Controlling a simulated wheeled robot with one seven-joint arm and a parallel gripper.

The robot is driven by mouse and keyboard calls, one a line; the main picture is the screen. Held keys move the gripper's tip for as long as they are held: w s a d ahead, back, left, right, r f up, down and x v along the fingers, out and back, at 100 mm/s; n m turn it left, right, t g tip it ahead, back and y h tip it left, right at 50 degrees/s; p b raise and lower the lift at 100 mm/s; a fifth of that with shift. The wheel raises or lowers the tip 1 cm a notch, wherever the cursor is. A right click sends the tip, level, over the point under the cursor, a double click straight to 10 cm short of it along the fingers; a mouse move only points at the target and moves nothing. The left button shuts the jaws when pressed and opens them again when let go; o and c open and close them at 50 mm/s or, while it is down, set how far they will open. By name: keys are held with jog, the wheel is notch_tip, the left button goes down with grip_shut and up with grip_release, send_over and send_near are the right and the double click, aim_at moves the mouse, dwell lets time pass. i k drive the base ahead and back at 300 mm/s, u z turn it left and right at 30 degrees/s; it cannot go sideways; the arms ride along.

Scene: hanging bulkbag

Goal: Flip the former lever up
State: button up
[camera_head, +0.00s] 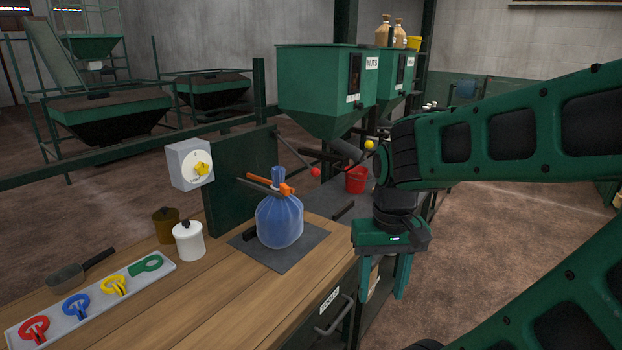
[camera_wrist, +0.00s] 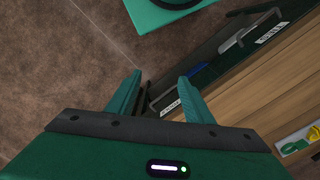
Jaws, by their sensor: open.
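No lever in view carries a readable "former" label. A lever with a red ball end (camera_head: 315,172) and one with a yellow ball end (camera_head: 369,145) stick out below the green hoppers. My gripper (camera_head: 382,288) points down, open and empty, right of the bench edge and apart from all of these. The wrist view shows its two fingers (camera_wrist: 160,80) spread above the floor and bench side.
The wooden bench (camera_head: 215,290) holds a tray (camera_head: 120,307) of coloured clips, a white pot (camera_head: 189,241), a brown pot (camera_head: 166,226) and a scoop (camera_head: 80,270). A drawer handle (camera_head: 333,315) juts out near my gripper. A red bucket (camera_head: 356,181) stands behind. Floor at right is free.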

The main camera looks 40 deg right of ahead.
aim_at(315, 172)
jog(key=u, duration=0.55)
jog(key=k, duration=0.95)
jog(key=z, duration=0.65)
jog(key=i, duration=1)
jog(key=u, duration=0.05)
